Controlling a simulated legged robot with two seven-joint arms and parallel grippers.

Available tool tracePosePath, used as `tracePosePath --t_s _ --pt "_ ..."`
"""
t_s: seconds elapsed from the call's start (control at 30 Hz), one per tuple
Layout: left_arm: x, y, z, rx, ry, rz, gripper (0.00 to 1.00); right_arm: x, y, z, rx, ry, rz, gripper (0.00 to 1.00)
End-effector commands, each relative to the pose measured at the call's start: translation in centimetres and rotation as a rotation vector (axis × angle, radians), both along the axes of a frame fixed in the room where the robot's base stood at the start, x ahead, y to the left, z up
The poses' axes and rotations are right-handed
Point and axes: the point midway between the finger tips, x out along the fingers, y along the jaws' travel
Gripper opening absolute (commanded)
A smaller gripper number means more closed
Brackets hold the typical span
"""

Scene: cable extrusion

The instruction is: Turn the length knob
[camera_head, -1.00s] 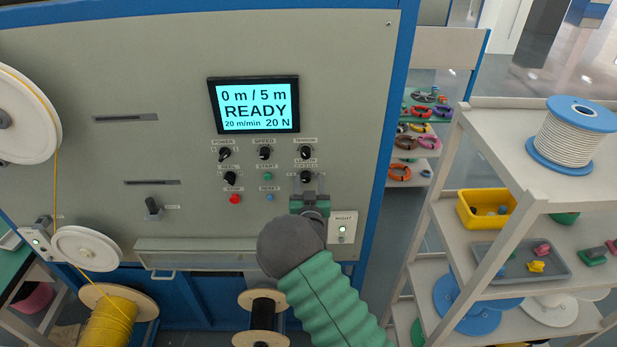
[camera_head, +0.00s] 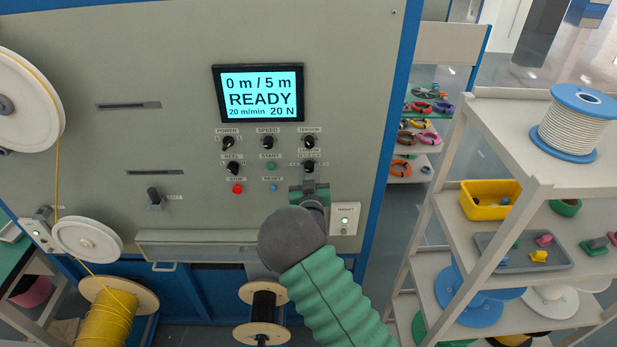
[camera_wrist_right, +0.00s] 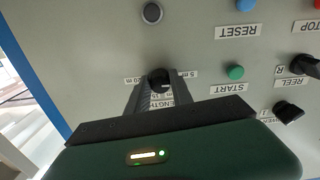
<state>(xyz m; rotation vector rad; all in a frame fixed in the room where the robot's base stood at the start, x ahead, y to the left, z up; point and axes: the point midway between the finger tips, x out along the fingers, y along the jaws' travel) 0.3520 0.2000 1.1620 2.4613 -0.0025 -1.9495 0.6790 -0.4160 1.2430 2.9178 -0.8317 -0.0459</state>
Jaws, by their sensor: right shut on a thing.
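The length knob is a small black knob on the grey panel. In the right wrist view the knob (camera_wrist_right: 159,78) sits between my right gripper's fingertips, with labels reading "5 m" and "20 m" beside it and a partly covered "LENGTH" label. My right gripper (camera_head: 309,178) is shut on this knob in the head view and hides part of it and its label. The screen (camera_head: 259,93) reads "0 m / 5 m READY", "20 m/min" and "20 N". My left gripper is not in view.
The tension knob (camera_head: 310,142) is just above my right gripper. The green start button (camera_head: 271,166), blue reset button (camera_head: 273,188) and red stop button (camera_head: 237,189) lie to its left. A white shelf rack (camera_head: 510,130) stands at the right.

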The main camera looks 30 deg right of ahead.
Motion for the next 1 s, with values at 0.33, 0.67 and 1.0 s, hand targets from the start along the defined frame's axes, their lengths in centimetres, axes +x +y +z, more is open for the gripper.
tracePosePath --t_s 0.33,0.67,1.0 --pt "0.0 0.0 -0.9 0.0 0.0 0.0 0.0 0.2 0.3 0.0 -0.044 0.026 0.008 0.0" --pt "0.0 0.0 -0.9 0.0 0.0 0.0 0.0 0.0 0.3 0.1 -0.043 0.025 0.006 0.49" --pt "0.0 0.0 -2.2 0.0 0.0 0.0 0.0 -2.1 1.6 -0.3 -0.041 0.024 0.006 0.49"
